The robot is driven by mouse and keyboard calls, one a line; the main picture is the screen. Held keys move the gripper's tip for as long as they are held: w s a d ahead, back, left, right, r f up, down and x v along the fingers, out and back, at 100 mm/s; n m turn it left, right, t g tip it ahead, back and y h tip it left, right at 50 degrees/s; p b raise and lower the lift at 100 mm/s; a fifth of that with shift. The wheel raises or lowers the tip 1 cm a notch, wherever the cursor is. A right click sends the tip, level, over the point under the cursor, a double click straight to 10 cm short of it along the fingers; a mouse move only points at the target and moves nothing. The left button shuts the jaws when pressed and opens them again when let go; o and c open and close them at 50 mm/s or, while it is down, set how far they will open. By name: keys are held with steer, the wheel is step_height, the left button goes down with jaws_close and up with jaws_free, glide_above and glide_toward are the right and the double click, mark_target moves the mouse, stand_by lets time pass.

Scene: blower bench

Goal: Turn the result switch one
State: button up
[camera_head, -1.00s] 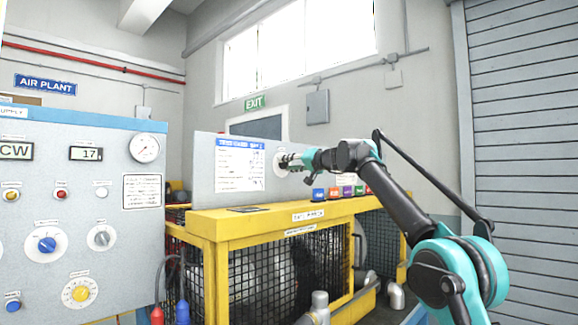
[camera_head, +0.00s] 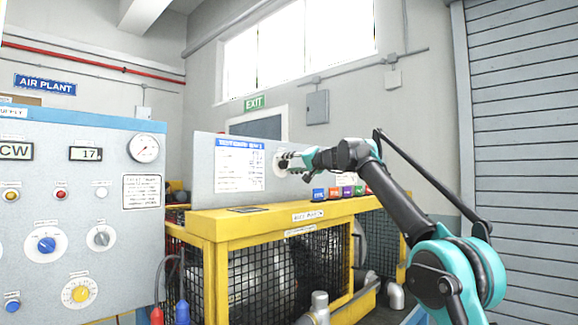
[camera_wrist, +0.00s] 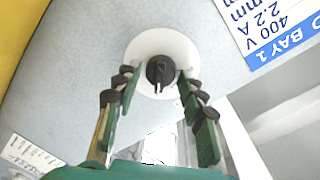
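The result switch appears to be the black knob (camera_wrist: 160,72) on a round white plate (camera_wrist: 142,55), fixed to the upright grey panel (camera_wrist: 90,65). My gripper (camera_wrist: 157,84) is open in the wrist view. Its two padded fingers stand on either side of the knob, with a visible gap on each side. They overlap the lower plate in the picture; I cannot tell whether the tips touch it. The head view also shows my gripper (camera_head: 284,162) close at the panel face.
A printed sheet (camera_head: 238,170) is on the panel left of my gripper. Several coloured blocks, including a blue one (camera_head: 319,194), sit on the yellow cage frame (camera_head: 240,222) below the arm. A control cabinet (camera_head: 120,250) with gauge and knobs stands at left.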

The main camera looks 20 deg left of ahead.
steer(key=shift+o, duration=0.7)
steer(key=shift+s+d, duration=0.1)
steer(key=v, duration=1.1)
steer(key=shift+s+d, duration=0.15)
steer(key=shift+d, duration=0.2)
steer(key=s+d+f+h, duration=0.3)
steer(key=d+f, duration=0.5)
steer(key=f, duration=0.6)
steer(key=s+d+f+g+h, duration=0.15)
steer(key=s+d+f, duration=0.25)
steer(key=d+f, duration=0.7)
steer(key=s+d+f+h, duration=0.35)
steer(key=d+f, duration=0.25)
steer(key=f, duration=1)
steer(key=s+d+f+m+g+h, duration=0.1)
steer(key=s+d+f+h, duration=0.3)
steer(key=s+d+f, duration=0.7)
steer(key=s+d+f+m+h, duration=0.1)
steer(key=s+d+f+h, duration=0.2)
steer(key=s+d+f, duration=0.8)
step_height(320, 180, down, 5)
steer(key=shift+s+d+f+g+h, duration=0.1)
steer(key=shift+s+d+g+h, duration=0.25)
steer(key=shift+s, duration=0.8)
